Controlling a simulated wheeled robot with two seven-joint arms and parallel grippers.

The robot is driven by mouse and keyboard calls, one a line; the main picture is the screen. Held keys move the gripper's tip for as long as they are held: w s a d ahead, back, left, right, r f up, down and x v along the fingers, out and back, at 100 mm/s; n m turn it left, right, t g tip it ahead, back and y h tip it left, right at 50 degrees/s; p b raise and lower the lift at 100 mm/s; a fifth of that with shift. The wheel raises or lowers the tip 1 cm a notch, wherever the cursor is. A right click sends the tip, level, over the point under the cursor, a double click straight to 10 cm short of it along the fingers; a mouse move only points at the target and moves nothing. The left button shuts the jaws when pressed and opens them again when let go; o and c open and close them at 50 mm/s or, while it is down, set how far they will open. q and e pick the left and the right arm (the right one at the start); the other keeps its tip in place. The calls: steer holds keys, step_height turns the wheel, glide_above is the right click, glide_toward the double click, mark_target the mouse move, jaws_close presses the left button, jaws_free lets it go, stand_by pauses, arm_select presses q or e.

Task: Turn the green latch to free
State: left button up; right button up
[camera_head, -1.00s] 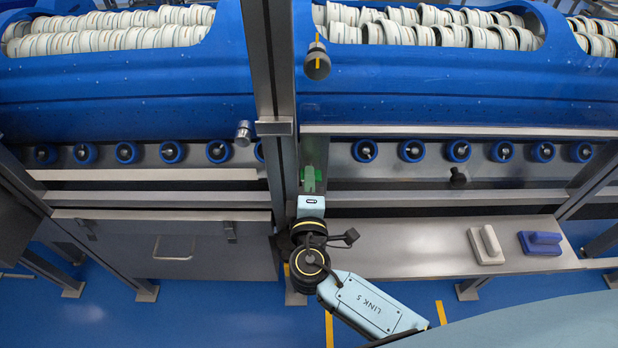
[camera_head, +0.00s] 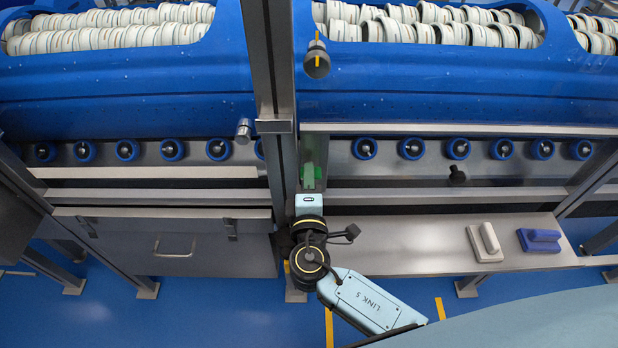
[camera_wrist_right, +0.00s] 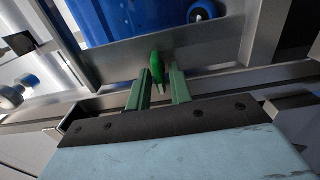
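The green latch (camera_wrist_right: 157,66) shows in the right wrist view as a small bright green handle in front of a grey metal rail. My right gripper (camera_wrist_right: 160,78) is open, with one finger on each side of the latch's lower end. Narrow gaps show between the latch and the fingers, and I cannot make out any contact. In the head view my right gripper (camera_head: 311,186) reaches up to the grey upright post, where green shows at its tip. Latch and fingertips are hard to tell apart there. My left gripper is out of view.
A grey vertical post (camera_head: 273,100) stands just left of my right gripper. Blue tubs (camera_head: 430,85) filled with pale rings rest above rows of blue rollers. A steel shelf (camera_head: 400,245) at the right holds a white block (camera_head: 485,243) and a blue block (camera_head: 539,241).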

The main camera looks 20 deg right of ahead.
steer(key=v, duration=1.3)
steer(key=shift+s+b, duration=0.2)
steer(key=shift+b, duration=0.2)
